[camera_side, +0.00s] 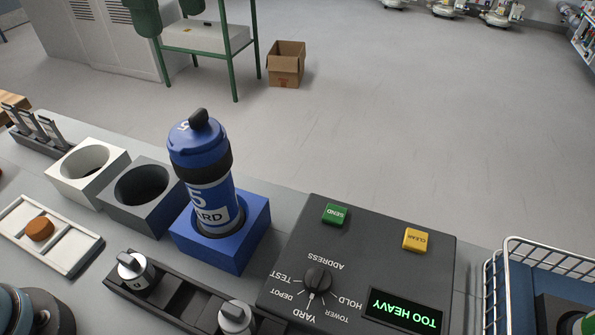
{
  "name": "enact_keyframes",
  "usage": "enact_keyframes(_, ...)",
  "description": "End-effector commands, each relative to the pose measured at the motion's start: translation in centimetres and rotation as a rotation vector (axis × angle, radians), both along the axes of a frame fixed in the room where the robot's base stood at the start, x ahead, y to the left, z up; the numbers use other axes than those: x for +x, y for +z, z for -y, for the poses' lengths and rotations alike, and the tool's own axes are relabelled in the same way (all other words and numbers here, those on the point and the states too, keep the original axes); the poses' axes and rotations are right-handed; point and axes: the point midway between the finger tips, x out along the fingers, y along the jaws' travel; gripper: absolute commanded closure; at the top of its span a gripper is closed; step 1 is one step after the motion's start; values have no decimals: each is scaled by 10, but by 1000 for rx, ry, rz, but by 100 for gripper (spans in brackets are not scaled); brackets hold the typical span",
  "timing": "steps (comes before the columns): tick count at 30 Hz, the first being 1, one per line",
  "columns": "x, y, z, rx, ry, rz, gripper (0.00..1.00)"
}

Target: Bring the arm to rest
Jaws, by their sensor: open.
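My gripper is not in view. A blue tube carrier (207,180) marked "5" and "ARD" stands in the blue square socket (212,253), leaning slightly to the left in the picture. Its black top knob is free, with nothing touching it. The dark control panel (375,245) has a green SEND button (335,214), a yellow CLEAR button (416,239) and a black address dial (317,279). Its display (402,311) reads "TOO HEAVY" in green letters.
White (65,186) and dark grey (125,205) sockets are empty. A white tray (77,258) holds an orange-brown puck (40,229). A black rack (185,301) holds silver-topped pieces. A wire basket (490,290) stands at right. A dark rounded object is cut off at lower left.

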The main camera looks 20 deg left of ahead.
Motion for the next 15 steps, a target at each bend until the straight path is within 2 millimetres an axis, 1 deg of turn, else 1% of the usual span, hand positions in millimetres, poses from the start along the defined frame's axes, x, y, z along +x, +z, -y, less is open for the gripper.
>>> enact_keyframes(10,1,-1,-2,-3,17,6,43)
enact_keyframes(13,5,-9,-11,-18,96,32,43)
enact_keyframes(15,10,-19,-23,-40,200,65,43)
